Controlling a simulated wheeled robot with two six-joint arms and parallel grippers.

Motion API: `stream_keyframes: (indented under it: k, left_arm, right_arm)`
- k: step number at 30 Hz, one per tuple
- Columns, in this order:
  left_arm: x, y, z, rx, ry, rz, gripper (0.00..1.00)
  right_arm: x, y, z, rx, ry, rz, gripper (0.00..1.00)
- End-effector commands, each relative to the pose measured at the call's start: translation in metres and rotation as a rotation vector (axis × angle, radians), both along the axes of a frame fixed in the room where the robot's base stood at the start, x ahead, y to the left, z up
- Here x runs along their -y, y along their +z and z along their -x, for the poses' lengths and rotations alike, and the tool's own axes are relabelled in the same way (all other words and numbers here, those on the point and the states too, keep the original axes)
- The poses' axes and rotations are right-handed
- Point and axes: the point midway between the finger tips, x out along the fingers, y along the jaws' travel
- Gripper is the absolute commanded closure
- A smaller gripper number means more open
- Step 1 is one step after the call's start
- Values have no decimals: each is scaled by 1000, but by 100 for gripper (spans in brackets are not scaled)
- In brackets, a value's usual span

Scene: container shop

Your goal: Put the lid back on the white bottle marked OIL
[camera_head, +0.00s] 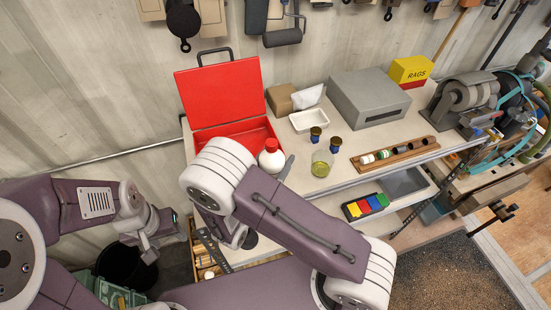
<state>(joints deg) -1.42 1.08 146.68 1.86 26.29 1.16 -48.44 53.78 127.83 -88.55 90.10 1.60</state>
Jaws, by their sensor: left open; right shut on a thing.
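The white bottle (268,162) stands on the bench in front of the open red box, with a red top (271,145) on it. My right forearm covers its lower part, and no OIL marking can be read. A narrow grey piece (286,168) slants close beside the bottle; I cannot tell what it is. My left gripper (150,252) is open and empty, low at the left, well away from the bottle.
The open red box (222,92) stands behind the bottle. To the right are a white tray (310,120), a glass jar (321,165), a grey case (370,98) and a wooden rack (395,155). Coloured blocks (366,206) sit below. A dark bin (125,265) stands low left.

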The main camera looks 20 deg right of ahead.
Motion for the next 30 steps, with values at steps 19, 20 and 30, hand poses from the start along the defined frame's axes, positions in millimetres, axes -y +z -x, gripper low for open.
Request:
stream_keyframes:
  k: [19,20,30]
  left_arm:
    - [0,-19,0,0,0,0,48]
    - [0,-22,0,0,0,0,48]
    - [0,-50,0,0,0,0,48]
  right_arm:
    - [-21,-4,20,3,7,-3,16]
    - [-27,-4,25,3,8,-2,16]
    - [-74,-1,77,2,5,-4,16]
